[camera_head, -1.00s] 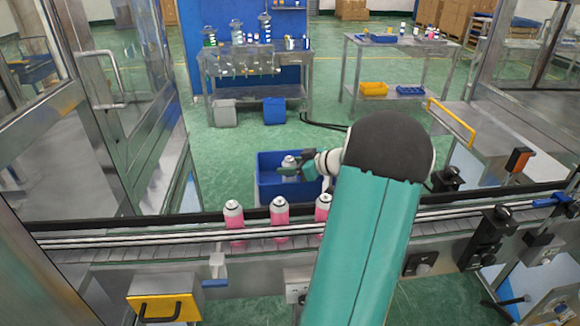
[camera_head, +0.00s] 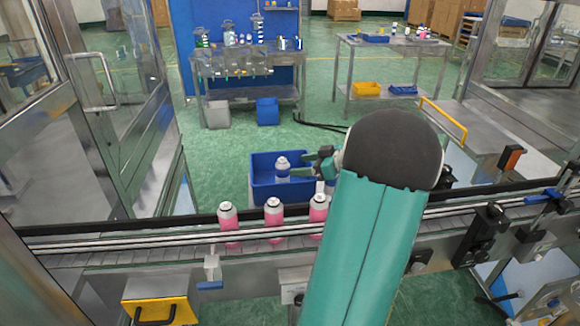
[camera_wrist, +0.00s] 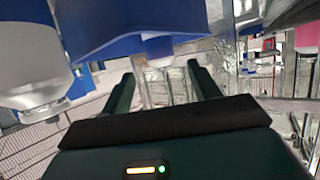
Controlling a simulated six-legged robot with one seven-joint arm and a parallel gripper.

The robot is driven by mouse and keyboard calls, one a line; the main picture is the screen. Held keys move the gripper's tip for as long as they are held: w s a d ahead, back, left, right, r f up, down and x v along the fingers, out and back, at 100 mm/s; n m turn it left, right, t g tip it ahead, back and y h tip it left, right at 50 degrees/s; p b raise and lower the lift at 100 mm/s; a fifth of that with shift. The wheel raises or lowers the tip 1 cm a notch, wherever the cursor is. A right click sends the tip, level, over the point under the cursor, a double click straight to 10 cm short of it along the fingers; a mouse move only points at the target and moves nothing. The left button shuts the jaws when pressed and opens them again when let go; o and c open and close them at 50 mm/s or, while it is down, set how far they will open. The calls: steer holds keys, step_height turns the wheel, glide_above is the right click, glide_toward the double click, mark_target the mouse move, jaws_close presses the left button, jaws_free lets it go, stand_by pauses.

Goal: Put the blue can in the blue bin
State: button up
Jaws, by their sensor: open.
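The blue can (camera_head: 283,171), with a pale top, is upright within the outline of the blue bin (camera_head: 286,195) in the head view. Its base is hidden, so I cannot tell whether it rests on the bin floor. My gripper (camera_head: 309,165) is open and empty just right of the can, over the bin's right part. In the wrist view a blue and white can (camera_wrist: 28,60) is at the left, outside my open fingers (camera_wrist: 163,85). A blue surface, apparently the bin (camera_wrist: 130,28), is at the top.
A conveyor with several rails (camera_head: 130,240) runs across the front, between me and the bin. A workbench (camera_head: 240,75) and a steel table (camera_head: 390,58) stand behind. Green floor left of the bin is clear.

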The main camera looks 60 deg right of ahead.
steer(key=shift+v, duration=2.3)
steer(key=shift+a, duration=0.1)
